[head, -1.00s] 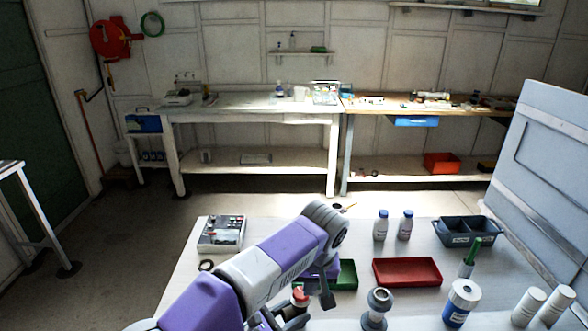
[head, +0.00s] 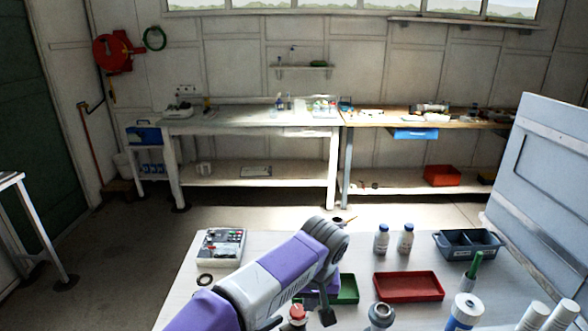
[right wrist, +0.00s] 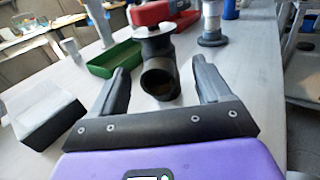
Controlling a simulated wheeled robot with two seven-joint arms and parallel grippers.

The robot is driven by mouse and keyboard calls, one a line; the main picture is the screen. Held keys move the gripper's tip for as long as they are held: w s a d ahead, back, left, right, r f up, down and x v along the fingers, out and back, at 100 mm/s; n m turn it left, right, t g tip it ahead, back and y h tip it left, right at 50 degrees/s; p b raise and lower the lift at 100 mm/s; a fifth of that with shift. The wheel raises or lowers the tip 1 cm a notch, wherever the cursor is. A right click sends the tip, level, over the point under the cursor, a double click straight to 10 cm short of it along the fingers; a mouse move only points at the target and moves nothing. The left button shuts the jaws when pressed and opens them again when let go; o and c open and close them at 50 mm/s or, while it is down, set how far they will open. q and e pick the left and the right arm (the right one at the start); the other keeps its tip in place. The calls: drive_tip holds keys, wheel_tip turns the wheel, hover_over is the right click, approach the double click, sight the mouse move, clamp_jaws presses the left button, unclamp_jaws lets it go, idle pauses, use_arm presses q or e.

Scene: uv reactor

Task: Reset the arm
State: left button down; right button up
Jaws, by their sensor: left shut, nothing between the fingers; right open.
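My left arm comes in from the left of the head view, and its gripper (head: 326,312) points down by the green tray (head: 345,289); its fingers are partly hidden. A red-capped grey fitting (head: 297,314) stands beside it, and a grey flanged fitting (head: 381,314) stands to the right, cut by the lower edge. In the right wrist view my right gripper (right wrist: 163,82) is open, with one finger on each side of a grey pipe piece with a round opening (right wrist: 160,76). I cannot tell whether the fingers touch it.
A red tray (head: 408,286), two blue-capped bottles (head: 382,240) and a dark divided bin (head: 468,243) are on the white table. A control box (head: 220,246) is at the table's left. A large grey panel (head: 545,180) stands at the right. Workbenches line the back wall.

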drive_tip(key=shift+v, duration=2.25)
